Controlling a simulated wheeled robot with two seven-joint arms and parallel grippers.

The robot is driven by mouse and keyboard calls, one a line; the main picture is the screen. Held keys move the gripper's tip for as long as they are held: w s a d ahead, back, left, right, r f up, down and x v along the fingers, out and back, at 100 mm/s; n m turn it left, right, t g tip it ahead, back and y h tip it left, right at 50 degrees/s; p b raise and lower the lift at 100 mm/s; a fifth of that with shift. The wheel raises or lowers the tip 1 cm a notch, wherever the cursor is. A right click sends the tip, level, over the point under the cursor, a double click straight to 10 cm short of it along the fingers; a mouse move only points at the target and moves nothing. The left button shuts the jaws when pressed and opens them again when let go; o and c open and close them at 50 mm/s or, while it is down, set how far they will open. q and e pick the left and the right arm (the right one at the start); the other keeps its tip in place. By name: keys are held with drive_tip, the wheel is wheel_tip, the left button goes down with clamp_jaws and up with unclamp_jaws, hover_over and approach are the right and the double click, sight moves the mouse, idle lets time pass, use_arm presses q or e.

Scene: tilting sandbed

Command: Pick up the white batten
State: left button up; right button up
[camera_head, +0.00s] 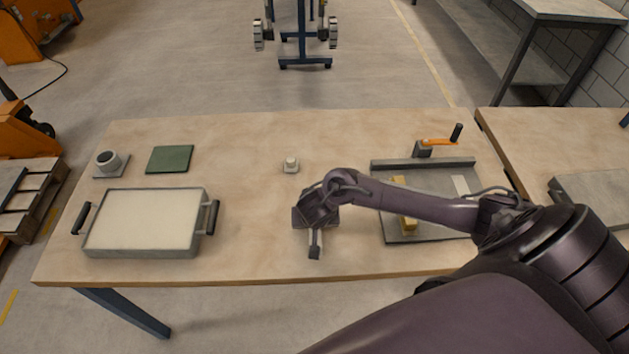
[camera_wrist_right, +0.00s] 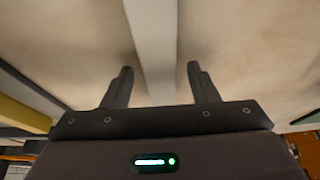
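The white batten (camera_wrist_right: 152,40) runs lengthwise between the two fingers of my right gripper (camera_wrist_right: 160,70) in the right wrist view. The fingers are open, with a gap on each side of the batten. In the head view my right gripper (camera_head: 314,213) is over the middle of the table's front half and hides most of the batten. A short pale length of the batten (camera_head: 315,236) shows just in front of it, with a small dark piece (camera_head: 314,252) at its near end; I cannot tell what that piece is. My left gripper is not in view.
A sand-filled tray (camera_head: 91,249) with dark side handles stands at the left of the wooden table. A small white knob (camera_head: 290,163) stands mid-table. A grey crank-handled board (camera_head: 402,228) lies right, partly under my arm.

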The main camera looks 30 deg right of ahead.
drive_tip(key=c, duration=1)
